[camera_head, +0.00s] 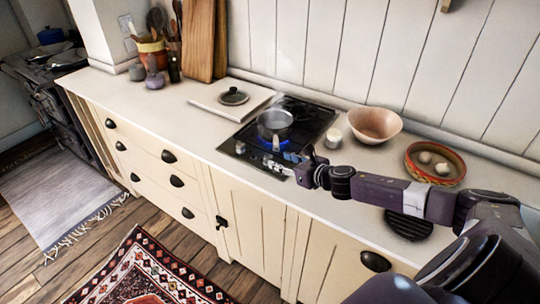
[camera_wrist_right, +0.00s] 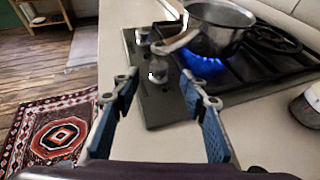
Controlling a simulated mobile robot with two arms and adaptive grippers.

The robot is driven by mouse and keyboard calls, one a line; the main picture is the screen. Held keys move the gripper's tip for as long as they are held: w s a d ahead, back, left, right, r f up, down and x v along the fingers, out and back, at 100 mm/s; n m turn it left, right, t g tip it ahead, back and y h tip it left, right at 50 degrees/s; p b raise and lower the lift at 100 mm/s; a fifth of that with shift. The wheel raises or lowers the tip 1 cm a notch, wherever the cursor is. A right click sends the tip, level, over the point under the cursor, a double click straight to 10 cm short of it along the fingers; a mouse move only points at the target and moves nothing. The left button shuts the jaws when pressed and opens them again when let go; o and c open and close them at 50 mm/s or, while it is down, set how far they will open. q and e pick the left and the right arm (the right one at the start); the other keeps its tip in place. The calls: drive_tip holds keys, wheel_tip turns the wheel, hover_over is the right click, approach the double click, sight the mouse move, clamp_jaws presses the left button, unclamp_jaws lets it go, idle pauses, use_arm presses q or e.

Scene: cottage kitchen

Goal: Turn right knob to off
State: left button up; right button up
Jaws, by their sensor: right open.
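The black gas hob (camera_head: 313,114) is set in the counter, with knobs along its front strip. A metal pot (camera_head: 274,123) stands on it over a lit blue flame, also seen in the wrist view (camera_wrist_right: 205,68). My right gripper (camera_head: 290,160) is at the hob's front right corner and hides part of the knob strip. In the right wrist view its two blue-padded fingers (camera_wrist_right: 160,80) are apart, with the right knob (camera_wrist_right: 158,72) beyond and between the fingertips. Contact cannot be told. Another knob (camera_wrist_right: 142,38) is farther along the strip. My left gripper is out of view.
The pot's handle (camera_wrist_right: 178,40) reaches out over the knob strip. A small white jar (camera_head: 333,138), a pinkish bowl (camera_head: 375,124) and a basket (camera_head: 436,162) stand right of the hob. A board with a lid (camera_head: 233,97) lies left of it.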

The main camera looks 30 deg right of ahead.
sight(270, 157)
drive_tip(key=p+x, duration=0.1)
drive_tip(key=x, duration=0.2)
drive_tip(key=shift+w+a, duration=0.15)
drive_tip(key=shift+w, duration=0.2)
drive_tip(key=shift+x, duration=1.15)
drive_tip(key=shift+f, duration=0.15)
drive_tip(key=shift+w, duration=0.1)
drive_tip(key=shift+f, duration=0.1)
drive_tip(key=shift+c, duration=1.4)
clamp_jaws()
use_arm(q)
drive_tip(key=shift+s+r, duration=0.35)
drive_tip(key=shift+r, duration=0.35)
